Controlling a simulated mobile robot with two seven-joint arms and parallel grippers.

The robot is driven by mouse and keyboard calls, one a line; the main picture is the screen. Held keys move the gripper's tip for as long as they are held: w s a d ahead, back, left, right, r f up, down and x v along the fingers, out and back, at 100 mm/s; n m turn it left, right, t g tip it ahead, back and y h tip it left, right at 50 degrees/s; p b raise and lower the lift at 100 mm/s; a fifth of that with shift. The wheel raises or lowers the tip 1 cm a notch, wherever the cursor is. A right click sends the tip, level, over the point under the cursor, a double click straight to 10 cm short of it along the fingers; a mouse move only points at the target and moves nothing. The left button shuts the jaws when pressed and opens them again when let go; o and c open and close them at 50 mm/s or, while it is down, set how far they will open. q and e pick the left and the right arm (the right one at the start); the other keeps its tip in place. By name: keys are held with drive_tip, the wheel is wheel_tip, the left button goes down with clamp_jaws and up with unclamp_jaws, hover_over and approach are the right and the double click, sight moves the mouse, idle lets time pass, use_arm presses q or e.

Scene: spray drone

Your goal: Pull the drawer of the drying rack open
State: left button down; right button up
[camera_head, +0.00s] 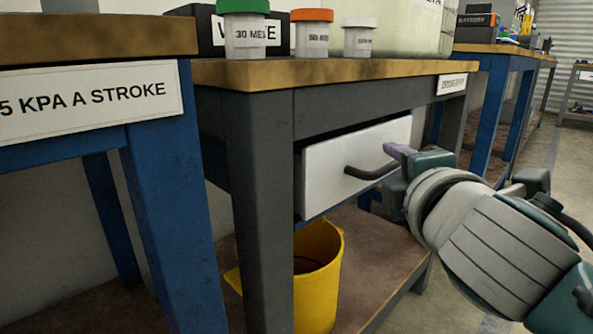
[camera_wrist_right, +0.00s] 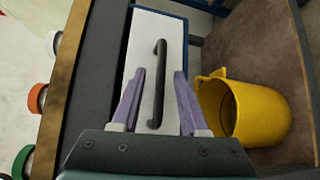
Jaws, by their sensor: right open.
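The drawer (camera_head: 330,165) has a white front and sits under the wooden top of a grey-framed bench. A dark bar handle (camera_head: 366,173) is fixed to its front. The front stands slightly proud of the frame, with a dark gap above it. My right gripper (camera_head: 398,150) is at the right end of the handle in the head view. In the right wrist view, its two purple fingers (camera_wrist_right: 159,74) are apart, one on each side of the handle (camera_wrist_right: 157,95), over the white drawer front (camera_wrist_right: 145,35). Contact with the handle cannot be told. My left gripper is not in view.
A yellow bucket (camera_head: 318,280) stands on the lower shelf below the drawer; it also shows in the right wrist view (camera_wrist_right: 255,115). Lidded jars, including a green-lidded one (camera_head: 245,35), stand on the benchtop (camera_head: 330,72). A blue-legged bench (camera_head: 165,190) is at left. Floor is free at right.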

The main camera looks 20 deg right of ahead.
drive_tip(key=shift+x, duration=0.9)
drive_tip(key=shift+c, duration=0.3)
clamp_jaws()
idle(0.5)
